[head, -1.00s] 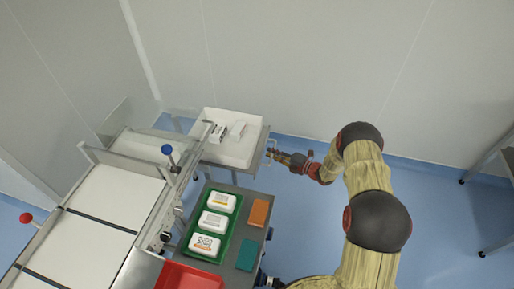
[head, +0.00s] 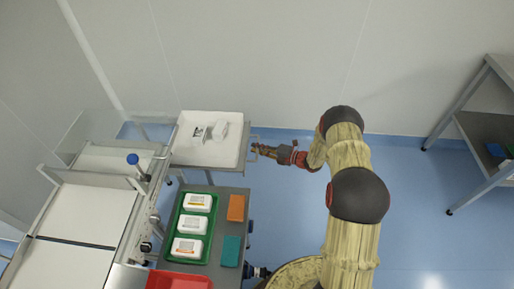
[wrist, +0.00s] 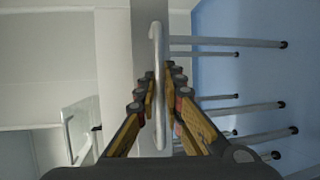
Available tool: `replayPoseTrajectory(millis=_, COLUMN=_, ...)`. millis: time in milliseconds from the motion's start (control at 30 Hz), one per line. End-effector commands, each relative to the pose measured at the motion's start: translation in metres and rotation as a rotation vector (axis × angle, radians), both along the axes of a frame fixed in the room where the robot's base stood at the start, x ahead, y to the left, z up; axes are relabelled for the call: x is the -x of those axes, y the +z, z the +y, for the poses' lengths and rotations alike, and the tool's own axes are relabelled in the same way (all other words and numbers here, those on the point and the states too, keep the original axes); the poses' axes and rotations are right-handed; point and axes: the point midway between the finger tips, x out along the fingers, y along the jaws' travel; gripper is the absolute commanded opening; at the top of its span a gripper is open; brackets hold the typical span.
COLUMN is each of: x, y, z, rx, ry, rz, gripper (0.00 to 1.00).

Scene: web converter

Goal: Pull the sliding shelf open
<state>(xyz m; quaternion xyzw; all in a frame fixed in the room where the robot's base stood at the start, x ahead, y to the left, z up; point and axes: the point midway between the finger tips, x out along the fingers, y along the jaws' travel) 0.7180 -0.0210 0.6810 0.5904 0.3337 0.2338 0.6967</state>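The sliding shelf (head: 223,160) is a white-lined metal tray at the side of the machine, holding some small white boxes. Its bar handle (head: 252,138) is on the right edge. My gripper (head: 256,149) is at this handle, reaching in from the right. In the wrist view the pale handle bar (wrist: 155,38) runs up and down between the two fingers of my gripper (wrist: 159,88). The fingers are close together, with the bar between their pads. The exact contact at the pads is partly hidden.
A grey cart (head: 234,193) stands just in front of the shelf, with a green tray (head: 177,212) of white packs, an orange block (head: 236,207), a teal block (head: 230,250) and a red tray (head: 170,281). Blue floor is free to the right, up to a metal rack (head: 463,122).

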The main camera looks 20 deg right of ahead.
Motion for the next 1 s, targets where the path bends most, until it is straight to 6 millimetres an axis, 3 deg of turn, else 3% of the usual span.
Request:
replayPoseTrajectory(millis=300, x=0.000, y=0.000, z=0.000, rx=-0.001, ry=0.000, rz=0.001, gripper=0.27)
replayPoseTrajectory(millis=633, x=0.002, y=0.001, z=-0.003, rx=-0.001, ry=-0.002, rz=0.000, gripper=0.27)
replayPoseTrajectory(millis=1000, x=0.045, y=0.013, z=-0.050, rx=-0.001, ry=-0.005, rz=0.000, gripper=0.27)
